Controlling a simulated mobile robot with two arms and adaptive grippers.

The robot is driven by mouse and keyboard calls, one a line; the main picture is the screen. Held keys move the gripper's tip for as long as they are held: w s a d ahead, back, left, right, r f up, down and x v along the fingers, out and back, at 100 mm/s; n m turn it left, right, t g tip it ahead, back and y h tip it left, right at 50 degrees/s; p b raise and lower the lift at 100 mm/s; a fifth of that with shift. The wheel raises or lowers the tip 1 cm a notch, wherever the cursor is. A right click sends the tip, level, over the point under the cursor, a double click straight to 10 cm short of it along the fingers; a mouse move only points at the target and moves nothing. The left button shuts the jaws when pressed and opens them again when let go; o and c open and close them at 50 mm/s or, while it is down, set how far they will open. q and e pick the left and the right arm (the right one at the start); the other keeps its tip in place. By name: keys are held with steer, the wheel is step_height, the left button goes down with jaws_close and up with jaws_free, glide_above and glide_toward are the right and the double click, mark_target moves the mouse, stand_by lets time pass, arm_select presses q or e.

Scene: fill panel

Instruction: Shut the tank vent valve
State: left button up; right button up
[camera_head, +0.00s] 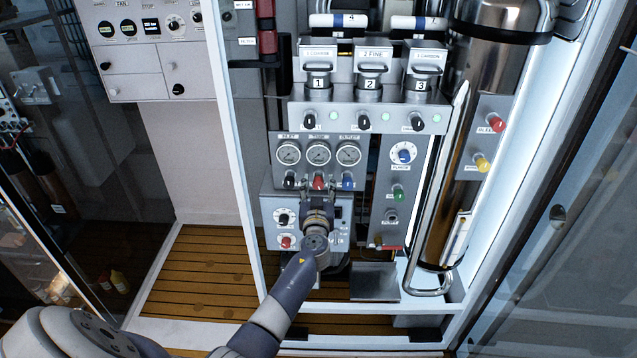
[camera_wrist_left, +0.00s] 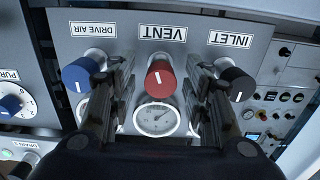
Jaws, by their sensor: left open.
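The tank vent valve is a red knob (camera_wrist_left: 161,80) under a VENT label (camera_wrist_left: 161,33), which appears upside down in the left wrist view. Its white mark runs roughly up and down in that picture. In the head view the red knob (camera_head: 319,181) is in the middle of a row of three, below the gauges. My left gripper (camera_head: 318,189) is at this row. In the wrist view the fingers of the left gripper (camera_wrist_left: 159,88) are open, one on each side of the red knob, with visible gaps. My right gripper is not in view.
A blue DRIVE AIR knob (camera_wrist_left: 80,75) and a black INLET knob (camera_wrist_left: 235,83) flank the red one, close to my fingers. A gauge (camera_wrist_left: 157,119) is beside the red knob. A box with small knobs (camera_head: 283,218) lies below. A steel cylinder (camera_head: 455,150) stands right.

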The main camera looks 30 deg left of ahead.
arm_select(q)
steer(key=shift+w+a, duration=0.45)
steer(key=shift+w, duration=0.15)
jaws_close()
